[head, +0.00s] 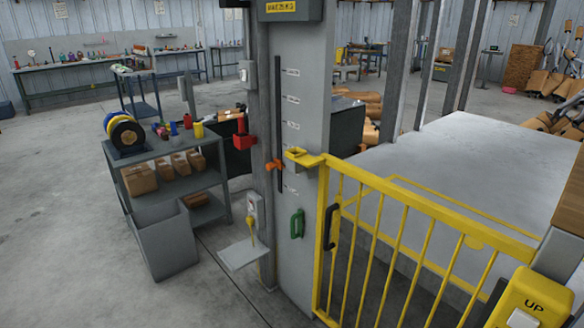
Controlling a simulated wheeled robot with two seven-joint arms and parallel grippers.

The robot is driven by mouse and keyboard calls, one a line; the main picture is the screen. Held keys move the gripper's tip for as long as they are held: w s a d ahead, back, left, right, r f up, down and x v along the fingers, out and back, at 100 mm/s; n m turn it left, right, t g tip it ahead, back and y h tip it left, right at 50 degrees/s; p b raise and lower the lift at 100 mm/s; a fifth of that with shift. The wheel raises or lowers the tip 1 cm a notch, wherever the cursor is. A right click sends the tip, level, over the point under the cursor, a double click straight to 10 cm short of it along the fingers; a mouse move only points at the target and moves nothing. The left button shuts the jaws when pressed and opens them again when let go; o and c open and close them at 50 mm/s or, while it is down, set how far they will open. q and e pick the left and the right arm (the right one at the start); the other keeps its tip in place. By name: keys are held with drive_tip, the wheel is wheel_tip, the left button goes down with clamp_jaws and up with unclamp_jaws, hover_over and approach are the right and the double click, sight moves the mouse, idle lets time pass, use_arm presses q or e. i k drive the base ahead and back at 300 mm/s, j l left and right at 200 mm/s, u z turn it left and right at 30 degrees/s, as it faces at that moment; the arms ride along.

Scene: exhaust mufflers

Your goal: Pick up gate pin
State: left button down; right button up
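I cannot tell for certain which part is the gate pin. A red holder (243,141) is fixed on the left side of the grey post, with a small upright piece (240,123) in it. A yellow bracket (303,157) sits at the top left corner of the yellow gate (420,212), against the post. An orange lever (275,165) is at the lower end of a dark vertical slot. A green handle-shaped piece (297,223) is on the post lower down. The gate stands against the post. Neither of my grippers is in view.
A grey shelf cart (175,176) with spools and boxes stands left of the post, with a grey bin (160,241) in front. A small ledge (244,253) juts from the post. A yellow UP control box (530,300) is at lower right. The left floor is clear.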

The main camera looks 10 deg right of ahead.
sight(240, 118)
drive_tip(key=i+j+z, duration=0.15)
drive_tip(key=i+j, duration=0.9)
drive_tip(key=j, duration=0.1)
